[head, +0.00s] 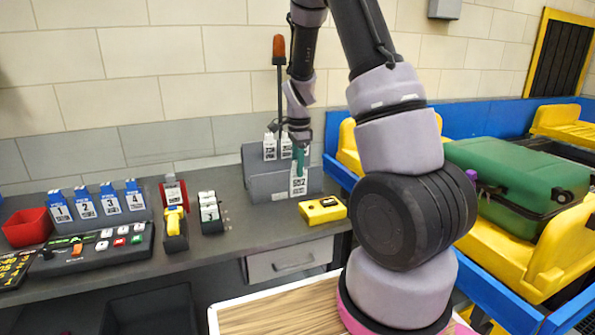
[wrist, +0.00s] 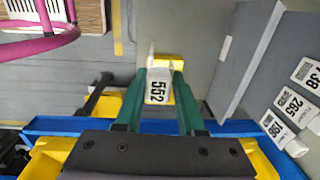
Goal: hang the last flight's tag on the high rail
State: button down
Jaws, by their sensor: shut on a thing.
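My gripper (head: 299,165) has green fingers and is shut on a white tag in front of the grey stepped stand (head: 262,186). The tag reads 552 in the wrist view (wrist: 158,90), where it sits between the two fingertips (wrist: 160,72). The tag also shows below the fingers in the head view (head: 298,184). Other white tags stand along the back, upper part of the stand (head: 270,147). I cannot make out the rail itself.
A yellow device (head: 322,209) lies on the grey counter right of the stand. Blue cards numbered 1 to 4 (head: 98,202), a red bin (head: 27,227) and a button panel (head: 95,245) are at left. A green suitcase (head: 515,175) lies on the yellow-tray conveyor at right.

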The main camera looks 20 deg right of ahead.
jog(key=shift+r, duration=2.2)
